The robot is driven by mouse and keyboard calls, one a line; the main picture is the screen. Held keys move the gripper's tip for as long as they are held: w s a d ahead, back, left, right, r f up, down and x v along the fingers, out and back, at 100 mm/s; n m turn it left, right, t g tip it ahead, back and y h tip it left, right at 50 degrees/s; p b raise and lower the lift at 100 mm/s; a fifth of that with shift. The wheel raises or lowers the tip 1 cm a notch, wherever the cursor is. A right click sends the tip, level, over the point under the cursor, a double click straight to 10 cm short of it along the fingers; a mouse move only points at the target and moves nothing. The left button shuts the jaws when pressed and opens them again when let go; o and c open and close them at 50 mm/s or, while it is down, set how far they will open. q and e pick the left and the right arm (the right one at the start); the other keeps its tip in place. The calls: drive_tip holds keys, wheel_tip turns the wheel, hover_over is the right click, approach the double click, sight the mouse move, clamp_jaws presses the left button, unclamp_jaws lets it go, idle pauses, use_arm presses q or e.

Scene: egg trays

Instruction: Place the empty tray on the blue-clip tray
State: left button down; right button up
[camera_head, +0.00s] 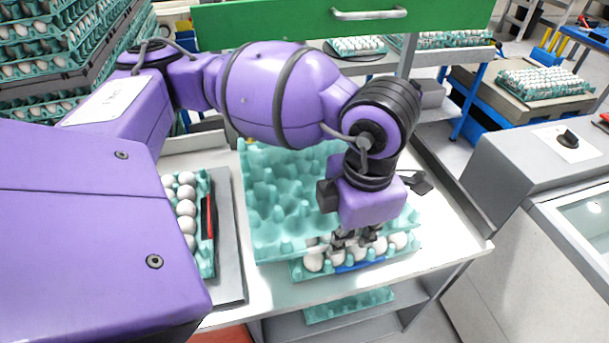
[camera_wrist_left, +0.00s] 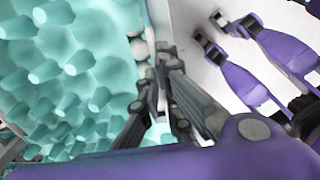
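The empty tray (camera_head: 268,215) is teal with bare cups and lies over the table's middle. It fills the left of the left wrist view (camera_wrist_left: 60,70). The blue-clip tray (camera_head: 297,270) shows at the front, under and before the empty tray's near edge. It holds white eggs (camera_head: 313,262) and has a blue clip (camera_head: 358,265) on its front. My left gripper (camera_head: 352,240) points down at the empty tray's near edge, just above the eggs. Its fingers (camera_wrist_left: 157,75) are close together, but whether they pinch the rim is unclear.
A filled egg tray (camera_head: 207,250) with a red clip (camera_head: 209,215) stands left on a grey board (camera_head: 232,270). Another teal tray (camera_head: 350,305) lies on the shelf below. The white table (camera_head: 440,235) is bare at right. A green drawer (camera_head: 340,22) stands behind.

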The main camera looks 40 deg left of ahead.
use_arm(q)
drive_tip(key=w+f, duration=0.2)
drive_tip(key=w+d+f, duration=0.1)
drive_tip(key=w+f, duration=0.1)
drive_tip(key=f, duration=0.1)
drive_tip(key=w+d+f, duration=0.1)
drive_tip(key=w+f, duration=0.1)
drive_tip(key=f, duration=0.1)
drive_tip(key=shift+d+f, duration=0.15)
drive_tip(key=shift+f, duration=0.35)
drive_tip(key=shift+s, duration=0.1)
use_arm(e)
drive_tip(key=shift+w+a+r, duration=0.45)
drive_tip(key=shift+w+a, duration=0.15)
drive_tip(key=shift+w, duration=0.05)
use_arm(q)
drive_tip(key=shift+f, duration=0.1)
